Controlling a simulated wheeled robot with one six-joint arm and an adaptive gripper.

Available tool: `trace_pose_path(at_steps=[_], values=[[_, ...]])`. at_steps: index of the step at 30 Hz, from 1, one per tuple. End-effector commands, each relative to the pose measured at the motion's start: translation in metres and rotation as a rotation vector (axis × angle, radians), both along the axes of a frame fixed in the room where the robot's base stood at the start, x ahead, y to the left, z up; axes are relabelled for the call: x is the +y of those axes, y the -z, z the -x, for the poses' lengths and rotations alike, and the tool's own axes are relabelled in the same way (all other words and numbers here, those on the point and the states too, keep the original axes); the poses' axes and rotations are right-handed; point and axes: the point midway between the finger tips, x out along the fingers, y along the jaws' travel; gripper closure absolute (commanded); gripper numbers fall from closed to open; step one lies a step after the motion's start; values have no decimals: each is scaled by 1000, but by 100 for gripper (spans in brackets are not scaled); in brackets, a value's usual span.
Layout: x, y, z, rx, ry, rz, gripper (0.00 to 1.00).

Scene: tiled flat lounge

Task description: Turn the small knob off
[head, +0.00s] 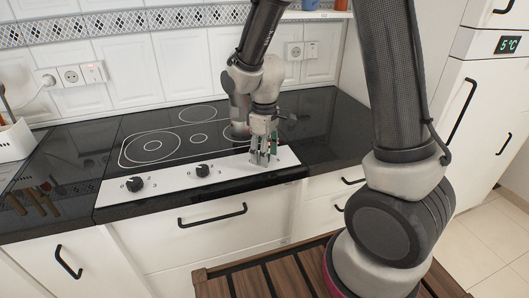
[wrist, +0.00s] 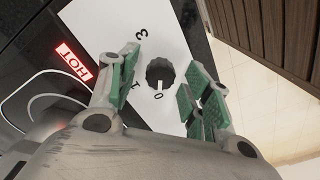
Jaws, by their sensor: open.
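A small round black knob (wrist: 160,71) sits on the white control panel (wrist: 120,20), with the marks 3, 1 and 0 around it in the wrist view. The white line on the knob points toward the 0. My gripper (wrist: 166,76) is open, with one green-padded finger on each side of the knob and visible gaps between. In the head view my gripper (head: 264,158) is over the right end of the panel (head: 230,171) and hides the knob there.
A red HOT sign (wrist: 73,61) is lit on the black cooktop (wrist: 45,85). Two other knobs, the left (head: 134,184) and the middle (head: 203,170), stand on the panel. Drawer handles (head: 212,217) project below the counter. A wooden slatted surface (head: 245,278) lies in front.

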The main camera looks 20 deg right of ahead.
Motion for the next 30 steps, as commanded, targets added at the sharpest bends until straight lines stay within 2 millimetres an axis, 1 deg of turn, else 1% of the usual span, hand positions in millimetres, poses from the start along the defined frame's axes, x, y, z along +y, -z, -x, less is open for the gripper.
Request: trace_pose_path(at_steps=[4, 7, 11, 15, 18, 21, 25, 30], values=[[0, -3, 0, -1, 0, -1, 51], [0, -13, -1, -2, 0, -1, 51], [1, -40, -1, -6, 0, -3, 51], [0, -72, -1, -5, 0, -2, 51], [0, -92, -1, -4, 0, -1, 51], [0, -107, -1, -3, 0, -1, 51], [0, -117, 0, -1, 0, -1, 51], [0, -120, 0, 1, 0, 1, 51]])
